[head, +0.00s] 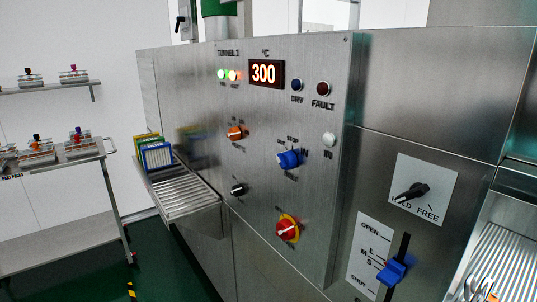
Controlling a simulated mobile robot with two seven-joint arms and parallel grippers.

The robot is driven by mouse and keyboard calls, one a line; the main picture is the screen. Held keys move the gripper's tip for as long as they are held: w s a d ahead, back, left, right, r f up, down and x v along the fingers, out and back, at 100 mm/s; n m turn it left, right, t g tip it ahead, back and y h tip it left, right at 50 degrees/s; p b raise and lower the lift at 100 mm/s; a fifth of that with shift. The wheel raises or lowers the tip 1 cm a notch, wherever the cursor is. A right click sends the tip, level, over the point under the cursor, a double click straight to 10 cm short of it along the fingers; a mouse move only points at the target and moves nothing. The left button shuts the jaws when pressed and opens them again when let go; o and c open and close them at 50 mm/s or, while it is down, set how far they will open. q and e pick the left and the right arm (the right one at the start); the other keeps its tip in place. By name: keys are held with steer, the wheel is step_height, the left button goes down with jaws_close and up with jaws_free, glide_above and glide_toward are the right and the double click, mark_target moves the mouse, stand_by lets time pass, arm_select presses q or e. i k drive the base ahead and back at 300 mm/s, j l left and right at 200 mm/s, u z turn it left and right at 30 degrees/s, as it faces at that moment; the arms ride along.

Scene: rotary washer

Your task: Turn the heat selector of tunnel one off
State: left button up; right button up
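A steel panel (262,118) labelled as tunnel 1 faces me. It carries an orange knob (236,132), a blue knob (288,158), a black knob (238,189) and a red-on-yellow rotary switch (288,229). The small labels around the knobs are mostly too blurred to read, so I cannot tell for certain which is the heat selector or its setting. A display (264,74) under a °C mark reads 300.
A blue lever (393,272) in a slot and a black hold/free handle (411,193) sit right of the panel. A steel trolley (60,262) stands further left. Green floor between looks clear.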

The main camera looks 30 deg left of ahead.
mark_target(234, 134)
steer(key=i+j+u, duration=0.1)
steer(key=u, duration=1.15)
